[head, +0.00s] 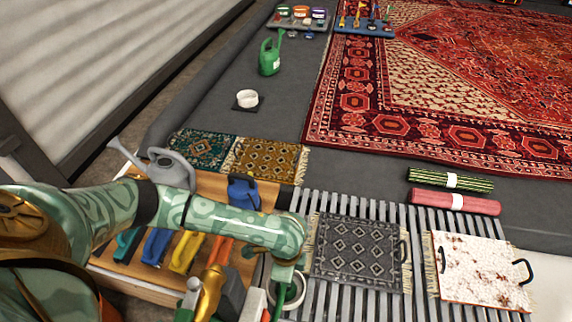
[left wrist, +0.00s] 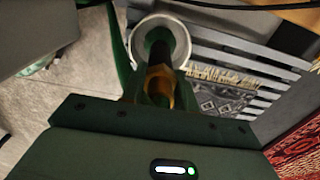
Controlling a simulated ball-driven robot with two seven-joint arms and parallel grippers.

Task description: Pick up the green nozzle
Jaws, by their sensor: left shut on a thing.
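My left gripper (head: 283,284) reaches down at the bottom centre of the head view, over the bench's right end. It is shut on a slim thing, which I take for the green nozzle (head: 280,299); its green part shows below the fingers beside a white round rim. In the left wrist view an amber piece (left wrist: 158,88) and a dark shaft show at the gripper, in front of the white-rimmed round container (left wrist: 184,42). The gripper hides much of the held thing, and I cannot tell whether it is clear of the container.
A wooden bench holds a grey watering can (head: 172,170), a blue container (head: 243,192) and several coloured tools. A brass-coloured piece (head: 209,294) stands close left of my gripper. A slatted rack bears a grey rug (head: 357,252) and a white stained mat (head: 480,268).

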